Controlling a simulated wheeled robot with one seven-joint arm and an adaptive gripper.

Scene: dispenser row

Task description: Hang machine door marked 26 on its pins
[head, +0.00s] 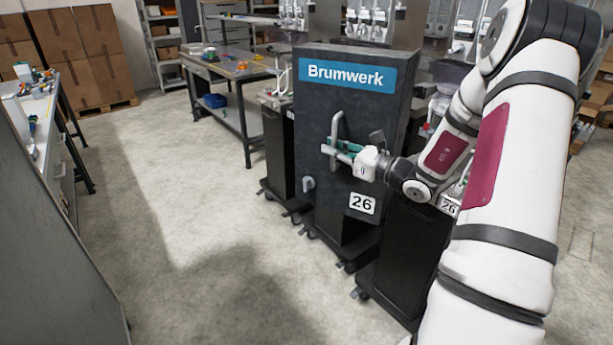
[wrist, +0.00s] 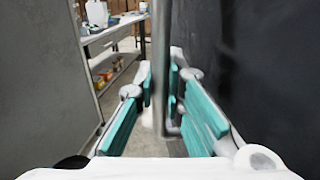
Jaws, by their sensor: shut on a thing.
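The machine door (head: 380,100) is a dark grey panel with a blue Brumwerk label and a white 26 plate (head: 362,203). It stands upright in front of the row of machines in the head view. My gripper (head: 336,150) is shut on the door's vertical grey bar handle (head: 335,130). In the wrist view the handle (wrist: 161,60) runs between the teal finger pads, with the dark door face (wrist: 250,60) close on the right. Another 26 plate (head: 449,205) shows on a machine behind my arm. The pins are hidden; I cannot tell whether the door touches them.
Black wheeled machine stands (head: 395,255) are lined up beneath and beside the door. A workbench (head: 235,75) with a blue bin stands behind on the left. A grey cabinet (head: 50,220) and a parts bench (head: 35,105) border the left. The floor between is clear.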

